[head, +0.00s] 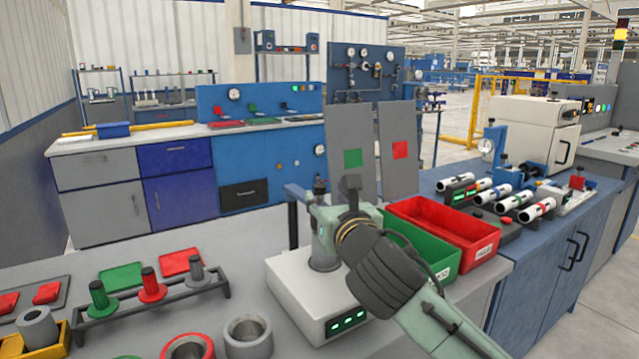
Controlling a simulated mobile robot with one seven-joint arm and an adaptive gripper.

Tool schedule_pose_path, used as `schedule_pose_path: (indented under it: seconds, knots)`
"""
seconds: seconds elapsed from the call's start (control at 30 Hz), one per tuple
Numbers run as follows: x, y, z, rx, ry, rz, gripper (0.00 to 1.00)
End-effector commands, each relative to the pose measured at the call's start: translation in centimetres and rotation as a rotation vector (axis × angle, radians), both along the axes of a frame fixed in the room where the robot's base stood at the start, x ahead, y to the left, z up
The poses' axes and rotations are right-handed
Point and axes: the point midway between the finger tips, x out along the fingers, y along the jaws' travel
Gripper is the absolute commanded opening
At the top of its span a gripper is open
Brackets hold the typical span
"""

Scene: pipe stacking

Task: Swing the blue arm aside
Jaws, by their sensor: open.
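A slate-blue bar (300,192) juts toward the top of a pale column (325,240) at mid-picture. It looks like the blue arm, with a dark upright below its left end. The column stands on a white box (297,292) with green lights on its front. My arm reaches up from the lower right. My gripper (351,188) is at its far end, right of the column top. It is open, small and dark here. Its fingertips are hard to make out. I cannot tell whether it touches the column or the bar. My wrist hides part of the white box.
A green bin (446,266) and a red bin (478,243) stand right of the column. Two grey panels (397,150) rise behind. A rack with coloured pegs (152,287) and grey and red rings (248,335) are at left. Grey bench is bare between the rack and white box.

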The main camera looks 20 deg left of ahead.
Motion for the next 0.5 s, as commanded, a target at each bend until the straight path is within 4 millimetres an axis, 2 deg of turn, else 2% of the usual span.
schedule_pose_path:
  seconds: [0.2,0.5]
  knots:
    - [3.3,2.3,0.1,0.001,0.003,0.001,0.42]
    - [5.1,3.5,0.0,0.001,0.001,0.001,0.42]
